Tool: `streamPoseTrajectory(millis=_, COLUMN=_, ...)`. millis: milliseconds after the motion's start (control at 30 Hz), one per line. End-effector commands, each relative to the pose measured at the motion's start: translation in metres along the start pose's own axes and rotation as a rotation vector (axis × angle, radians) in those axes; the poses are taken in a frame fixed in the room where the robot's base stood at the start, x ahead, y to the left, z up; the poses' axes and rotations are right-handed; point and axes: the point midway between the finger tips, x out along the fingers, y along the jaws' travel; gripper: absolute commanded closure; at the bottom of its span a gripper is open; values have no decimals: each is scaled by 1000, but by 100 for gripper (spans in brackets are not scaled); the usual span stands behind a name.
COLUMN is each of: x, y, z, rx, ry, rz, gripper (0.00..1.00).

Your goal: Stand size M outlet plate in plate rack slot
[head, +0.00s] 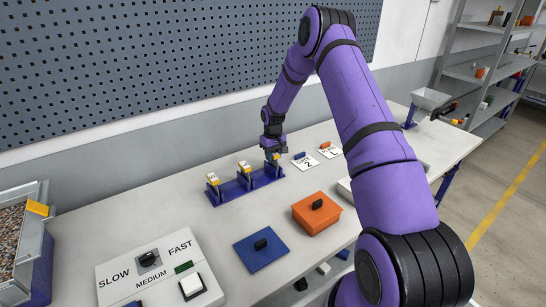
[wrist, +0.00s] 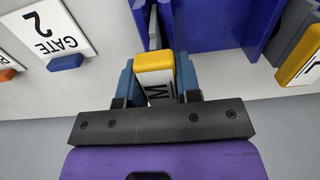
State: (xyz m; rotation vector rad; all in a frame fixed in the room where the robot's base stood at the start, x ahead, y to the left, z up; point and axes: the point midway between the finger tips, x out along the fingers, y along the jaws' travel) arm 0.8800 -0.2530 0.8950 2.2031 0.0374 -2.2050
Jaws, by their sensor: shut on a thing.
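My gripper (head: 273,151) is shut on the size M outlet plate (wrist: 158,88), which has a yellow top edge and a white label with an M. The fingers sit on both sides of the plate in the wrist view. The blue plate rack (head: 232,192) stands on the bench, and the held plate is upright at its right end. The plate's lower part is hidden, so I cannot tell whether it is fully seated in the slot. Two other yellow-topped plates, a middle one (head: 244,167) and a left one (head: 212,179), stand in the rack.
A GATE 2 card (head: 304,161) and another card (head: 329,150) lie right of the rack. An orange box (head: 316,222), a blue flat piece (head: 259,254) and a speed control panel (head: 160,275) are nearer. A gravel bin (head: 22,245) is at left.

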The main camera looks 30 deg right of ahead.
Motion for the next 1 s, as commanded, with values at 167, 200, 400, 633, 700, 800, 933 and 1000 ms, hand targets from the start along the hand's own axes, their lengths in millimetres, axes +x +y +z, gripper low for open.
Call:
streamPoseTrajectory(millis=167, x=5, y=0, z=0, rx=0, ry=1, rz=0, gripper=92)
streamPoseTrajectory(millis=200, x=5, y=0, z=0, rx=0, ry=1, rz=0, gripper=92)
streamPoseTrajectory(millis=400, x=8, y=0, z=0, rx=0, ry=0, rz=0, gripper=92)
streamPoseTrajectory(millis=633, x=8, y=0, z=0, rx=0, ry=0, rz=0, gripper=43)
streamPoseTrajectory(millis=700, x=8, y=0, z=0, rx=0, ry=0, rz=0, gripper=43)
streamPoseTrajectory(millis=800, x=7, y=0, z=0, rx=0, ry=1, rz=0, gripper=43)
streamPoseTrajectory(millis=933, x=-1, y=0, z=-1, rx=0, ry=3, rz=1, gripper=43)
streamPoseTrajectory(millis=1000, x=-10, y=0, z=-1, rx=0, ry=3, rz=1, gripper=43)
